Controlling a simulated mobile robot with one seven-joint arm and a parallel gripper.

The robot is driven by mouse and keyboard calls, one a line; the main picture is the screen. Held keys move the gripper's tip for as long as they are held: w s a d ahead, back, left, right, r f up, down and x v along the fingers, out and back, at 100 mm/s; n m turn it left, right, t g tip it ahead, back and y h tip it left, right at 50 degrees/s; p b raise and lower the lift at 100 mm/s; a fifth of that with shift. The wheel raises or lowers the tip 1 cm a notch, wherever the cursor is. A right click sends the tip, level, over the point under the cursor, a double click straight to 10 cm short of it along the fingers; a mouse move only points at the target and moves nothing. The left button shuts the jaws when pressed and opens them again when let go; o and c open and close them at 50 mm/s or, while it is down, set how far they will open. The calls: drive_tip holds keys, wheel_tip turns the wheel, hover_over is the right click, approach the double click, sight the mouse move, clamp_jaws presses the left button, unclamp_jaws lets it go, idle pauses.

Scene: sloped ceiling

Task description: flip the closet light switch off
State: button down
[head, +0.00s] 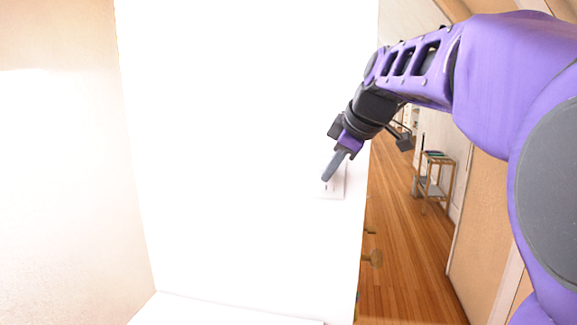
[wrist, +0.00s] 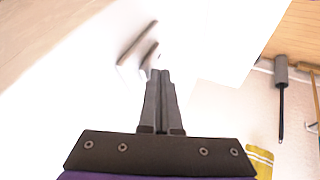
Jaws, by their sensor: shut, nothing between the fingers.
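The closet light switch (head: 337,191) is a small white plate on the bright white wall, near that wall's right edge in the head view. In the wrist view the switch plate (wrist: 133,50) stands out from the wall just beyond my fingertips, seen at a steep angle. My gripper (head: 326,180) is shut and empty, its fingers pointing down and left over the plate. In the wrist view my gripper (wrist: 160,72) has both fingers together, with the tips close to the plate's lower edge. I cannot tell whether they touch it. The toggle's position is too washed out to tell.
A wooden floor (head: 405,260) runs past the white wall's right edge. A small side table (head: 436,180) stands farther back. In the wrist view a yellow striped cloth (wrist: 259,160) shows at lower right.

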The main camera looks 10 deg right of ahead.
drive_tip(key=shift+w, duration=0.2)
drive_tip(key=shift+r, duration=0.1)
drive_tip(key=shift+r, duration=0.15)
drive_tip(key=shift+r+p, duration=0.65)
drive_tip(key=shift+p, duration=0.05)
